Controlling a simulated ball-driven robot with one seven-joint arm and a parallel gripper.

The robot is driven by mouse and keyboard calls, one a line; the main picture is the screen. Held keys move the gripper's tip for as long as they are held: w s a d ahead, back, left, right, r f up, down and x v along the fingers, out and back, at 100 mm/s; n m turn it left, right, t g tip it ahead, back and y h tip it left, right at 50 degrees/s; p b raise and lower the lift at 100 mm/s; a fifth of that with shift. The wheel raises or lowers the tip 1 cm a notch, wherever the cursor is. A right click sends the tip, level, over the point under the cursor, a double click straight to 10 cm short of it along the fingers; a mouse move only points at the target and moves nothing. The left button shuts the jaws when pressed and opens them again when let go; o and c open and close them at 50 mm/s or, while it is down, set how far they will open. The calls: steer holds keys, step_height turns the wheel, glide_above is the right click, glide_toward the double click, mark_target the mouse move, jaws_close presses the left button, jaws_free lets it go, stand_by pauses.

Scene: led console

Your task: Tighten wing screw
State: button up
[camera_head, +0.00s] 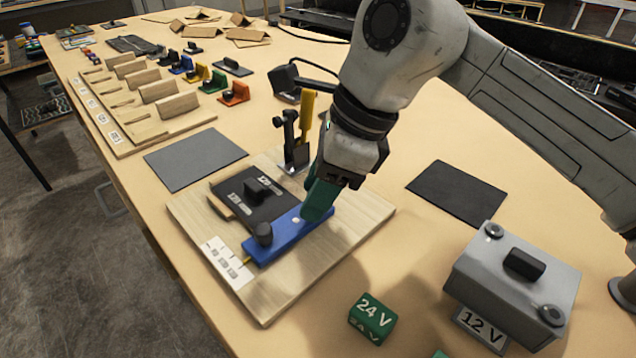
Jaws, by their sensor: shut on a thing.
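A blue bar (292,233) lies along the right edge of a black plate (268,206) on a light wooden board (348,232). A black knob (263,234) stands upright at the bar's near end. My gripper (318,205), with green fingers, points down over the bar's far end. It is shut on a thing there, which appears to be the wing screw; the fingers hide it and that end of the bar. I cannot tell how tight the screw sits.
A black and yellow toggle clamp (296,140) stands close left of my gripper. A grey 12 V box (515,275) and a green 24 V block (373,316) are at the front right. Dark mats (195,158) lie on both sides. A wooden rack (140,105) stands behind.

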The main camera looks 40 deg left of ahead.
steer(key=m, duration=0.2)
steer(key=m+t, duration=0.1)
steer(key=m, duration=0.1)
steer(key=shift+s+d+t+y, duration=0.1)
steer(key=shift+s+t+y, duration=0.05)
steer(key=shift+t+y, duration=0.15)
steer(key=shift+s+m+t+b, duration=0.15)
steer(key=shift+m+t+b, duration=0.55)
steer(key=shift+m, duration=1.5)
steer(key=shift+r, duration=0.1)
steer(key=o, duration=1.1)
steer(key=p+v, duration=0.1)
steer(key=v, duration=0.9)
steer(key=shift+s+d+r, duration=0.1)
steer(key=shift+d+r, duration=0.15)
